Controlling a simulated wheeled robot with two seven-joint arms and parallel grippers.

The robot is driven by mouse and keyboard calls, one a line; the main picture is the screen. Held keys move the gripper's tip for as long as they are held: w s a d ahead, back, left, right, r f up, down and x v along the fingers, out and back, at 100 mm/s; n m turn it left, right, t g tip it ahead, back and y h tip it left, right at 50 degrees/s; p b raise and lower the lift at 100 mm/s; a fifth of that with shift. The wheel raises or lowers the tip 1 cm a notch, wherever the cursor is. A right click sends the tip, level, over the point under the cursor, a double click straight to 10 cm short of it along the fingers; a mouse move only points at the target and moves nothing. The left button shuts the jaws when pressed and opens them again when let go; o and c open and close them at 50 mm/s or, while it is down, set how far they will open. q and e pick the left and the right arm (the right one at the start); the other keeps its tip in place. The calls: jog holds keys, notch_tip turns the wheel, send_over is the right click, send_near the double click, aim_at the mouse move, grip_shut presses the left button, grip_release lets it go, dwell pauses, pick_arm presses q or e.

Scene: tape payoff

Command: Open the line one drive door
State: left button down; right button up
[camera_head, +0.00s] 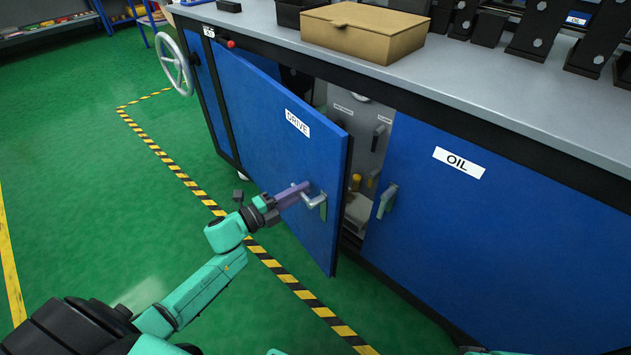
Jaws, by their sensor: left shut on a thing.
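The blue drive door (262,140), with a white label reading DRIVE, stands partly open. Its free right edge is swung out from the cabinet, and the inside shows through the gap. A metal lever handle (317,201) sits near that edge. My left gripper (297,192) is at the handle, its purple fingers shut on it. The exact grip on the handle is partly hidden by the fingers. My right gripper does not show; only small teal parts of mine appear at the bottom edge.
The closed blue oil door (500,230) with its own handle (387,202) is to the right. A cardboard box (365,32) lies on the grey worktop (480,75). A white handwheel (174,64) sticks out at the left. Green floor (110,215) in front is clear, with striped tape.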

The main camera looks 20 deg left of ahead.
pick_arm(q)
jog(key=s+a+m+g+h+p, duration=0.1)
jog(key=s+a+h, duration=0.1)
jog(key=s+a, duration=0.8)
jog(key=shift+s+a, duration=0.35)
jog(key=shift+s, duration=0.2)
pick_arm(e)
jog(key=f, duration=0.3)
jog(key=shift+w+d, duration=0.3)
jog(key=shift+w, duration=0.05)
pick_arm(q)
jog(key=shift+f, duration=0.1)
jog(key=c, duration=0.8)
grip_release()
jog(key=v, duration=1.4)
jog(key=shift+a+r, duration=0.25)
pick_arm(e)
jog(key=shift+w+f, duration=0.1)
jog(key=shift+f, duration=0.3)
